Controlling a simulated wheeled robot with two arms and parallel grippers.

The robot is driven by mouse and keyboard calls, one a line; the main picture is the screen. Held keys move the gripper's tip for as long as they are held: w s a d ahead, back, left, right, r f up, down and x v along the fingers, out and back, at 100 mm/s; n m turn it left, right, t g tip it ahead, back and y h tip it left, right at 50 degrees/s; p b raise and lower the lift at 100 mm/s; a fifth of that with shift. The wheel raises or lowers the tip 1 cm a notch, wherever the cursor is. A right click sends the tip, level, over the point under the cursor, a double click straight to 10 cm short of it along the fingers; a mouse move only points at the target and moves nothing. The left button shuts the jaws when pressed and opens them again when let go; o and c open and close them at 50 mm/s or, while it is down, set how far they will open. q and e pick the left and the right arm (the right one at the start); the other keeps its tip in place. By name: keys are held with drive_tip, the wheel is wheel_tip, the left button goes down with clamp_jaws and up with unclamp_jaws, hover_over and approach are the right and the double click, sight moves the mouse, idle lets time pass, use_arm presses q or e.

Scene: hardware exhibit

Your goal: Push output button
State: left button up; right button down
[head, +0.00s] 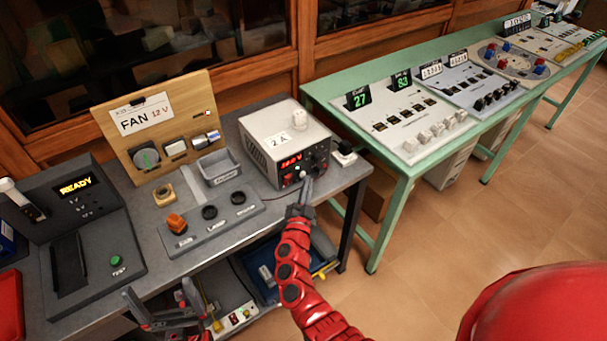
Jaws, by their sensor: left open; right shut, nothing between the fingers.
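A white power supply (272,135) stands on the grey workbench, with a red lit display reading about 12.0 V (291,161) on its dark front panel. Knobs and small buttons sit on that panel. I cannot make out which one is the output button. My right gripper (306,181) is shut and empty, its tips at the lower part of the panel and hiding some of it. I cannot tell whether the tips touch it. My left gripper (163,304) is open and empty, low in front of the bench's front edge.
A wooden FAN 12 V board (160,118), a grey tray (219,168) and a panel with an orange knob (212,222) lie left of the supply. A READY tester (77,187) stands further left. A green table (388,164) with exhibits is right.

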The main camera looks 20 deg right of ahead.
drive_tip(key=shift+s, duration=0.1)
drive_tip(key=shift+s+d+p, duration=0.35)
drive_tip(key=shift+s, duration=0.55)
drive_tip(key=shift+s+d+p, duration=0.3)
drive_tip(key=shift+s+p, duration=0.05)
drive_tip(key=shift+s, duration=0.55)
drive_tip(key=shift+s+d+p, duration=0.35)
drive_tip(key=shift+s, duration=0.55)
